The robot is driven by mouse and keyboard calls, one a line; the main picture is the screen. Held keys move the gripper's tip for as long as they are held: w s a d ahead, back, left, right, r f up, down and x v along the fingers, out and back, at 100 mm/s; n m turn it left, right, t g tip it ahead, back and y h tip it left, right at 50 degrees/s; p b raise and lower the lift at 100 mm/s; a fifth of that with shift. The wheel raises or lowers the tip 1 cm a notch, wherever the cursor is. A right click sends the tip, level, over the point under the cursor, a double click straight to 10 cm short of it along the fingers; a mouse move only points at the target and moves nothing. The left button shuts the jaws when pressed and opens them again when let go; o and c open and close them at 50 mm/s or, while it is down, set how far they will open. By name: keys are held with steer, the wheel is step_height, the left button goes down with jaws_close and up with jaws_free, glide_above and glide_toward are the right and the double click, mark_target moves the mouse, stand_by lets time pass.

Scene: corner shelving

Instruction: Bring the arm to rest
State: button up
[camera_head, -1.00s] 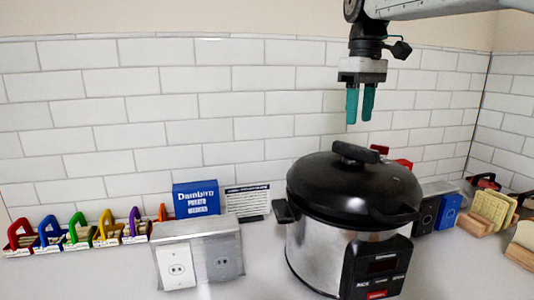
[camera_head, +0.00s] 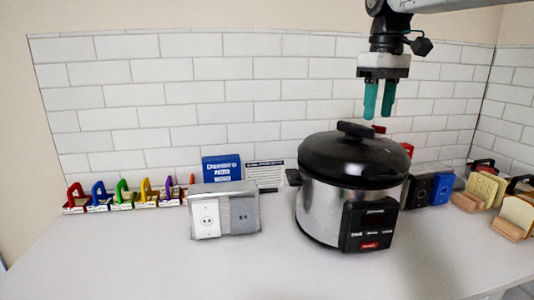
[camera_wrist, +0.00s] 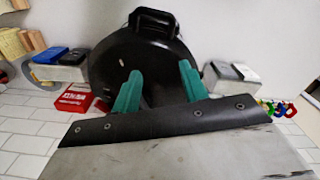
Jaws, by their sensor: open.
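My gripper (camera_head: 379,98) hangs pointing down from my arm at the upper right of the head view. Its two teal fingers are apart and nothing is between them. It is above the back right part of a steel cooker (camera_head: 322,208) with a black lid (camera_head: 350,160), clear of the lid. In the wrist view, the teal fingers (camera_wrist: 157,88) show in front of the dark lid (camera_wrist: 112,62), with the black lid handle (camera_wrist: 152,20) beyond them.
A metal box with outlets (camera_head: 242,213) and a blue box (camera_head: 221,170) stand left of the cooker. Several coloured clips (camera_head: 120,194) line the far left wall. Wooden holders (camera_head: 477,193) stand at the right. The front left counter (camera_head: 130,255) is clear.

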steer(key=s+f, duration=0.1)
steer(key=f, duration=0.1)
steer(key=s+f+m, duration=0.1)
steer(key=s+f, duration=0.1)
steer(key=s+f+m, duration=0.1)
steer(key=f, duration=0.1)
steer(key=shift+s+d+f, duration=0.15)
steer(key=shift+s+d, duration=0.2)
steer(key=shift+s, duration=0.05)
steer(key=s+d+f+m, duration=0.1)
steer(key=s+f, duration=0.4)
steer(key=s, duration=0.3)
steer(key=s+f+m, duration=0.1)
steer(key=s+f, duration=0.4)
steer(key=s, duration=0.4)
steer(key=s+d+f+m+t, duration=0.1)
steer(key=s+f+m, duration=0.1)
steer(key=s+f, duration=0.3)
steer(key=s, duration=0.3)
steer(key=shift+s+d, duration=0.25)
steer(key=shift+d, duration=0.05)
